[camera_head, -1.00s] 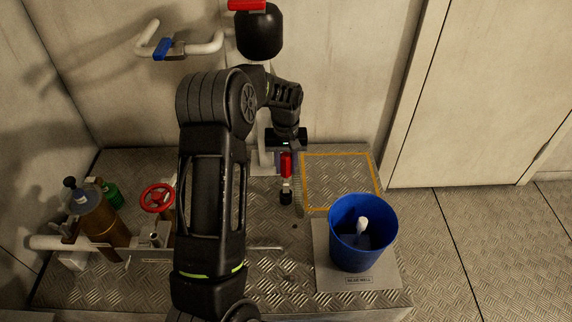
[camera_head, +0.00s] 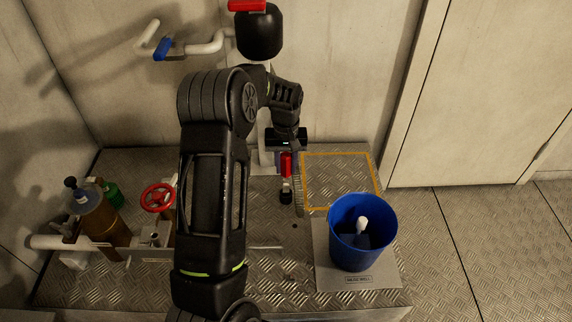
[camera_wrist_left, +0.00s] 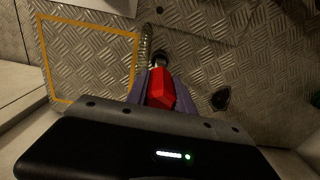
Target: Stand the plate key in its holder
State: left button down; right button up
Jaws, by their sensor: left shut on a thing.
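The piece in my left gripper (camera_head: 286,160) is a red body with a grey collar and a black end; I take it for the plate key (camera_head: 286,168). It points down over the metal bench, left of the yellow outline. In the left wrist view the purple-grey fingers are shut on both sides of the red body (camera_wrist_left: 162,90). A ribbed grey strip lies close beside its black end; I cannot tell whether they touch. I cannot make out the holder; my left arm hides part of the bench. My right gripper is not in view.
A blue bucket (camera_head: 345,235) with a white-topped item inside stands on a grey labelled plate (camera_head: 330,281) at right. A red handwheel (camera_head: 157,198), pipes and a brown bottle (camera_head: 97,215) are at left. The yellow-outlined area (camera_head: 338,180) is clear.

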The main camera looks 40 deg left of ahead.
aim_at(286, 155)
pick_arm(q)
jog(key=shift+p, duration=0.35)
dwell(0.6)
jog(key=shift+f+b, duration=1.25)
jog(key=shift+f, duration=1.05)
jog(key=c, duration=1)
grip_release()
notch_tip(286, 155, up, 8)
jog(key=p, duration=0.2)
jog(key=shift+p, duration=0.35)
jog(key=shift+f, duration=0.15)
